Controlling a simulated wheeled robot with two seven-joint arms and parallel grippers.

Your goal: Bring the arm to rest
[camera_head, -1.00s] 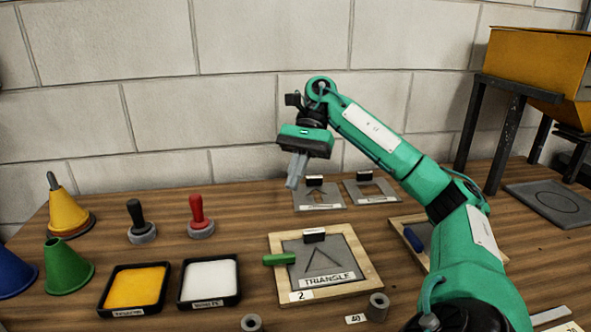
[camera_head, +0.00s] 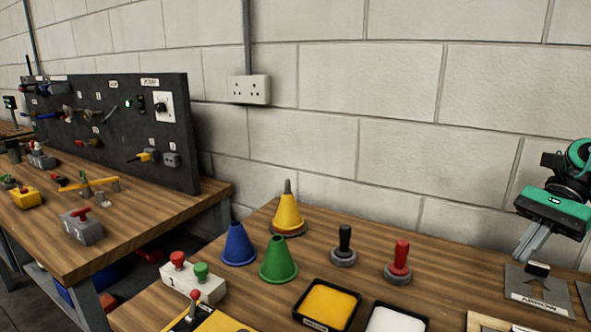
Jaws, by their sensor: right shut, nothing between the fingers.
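My right gripper (camera_head: 532,243) is at the right edge of the head view, at the end of a green arm that is mostly cut off by the frame. Its grey fingers point down and are shut with nothing between them. It hangs above the wooden table, close to a grey stencil plate (camera_head: 535,293) with a black grip. My left gripper is not in view.
Yellow (camera_head: 288,214), blue (camera_head: 238,245) and green (camera_head: 278,262) cones, black (camera_head: 344,247) and red (camera_head: 398,265) stampers, a yellow tray (camera_head: 326,303), a white tray (camera_head: 395,318) and a button box (camera_head: 193,282) occupy this table. A second table (camera_head: 130,235) with a black panel (camera_head: 140,125) stands left.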

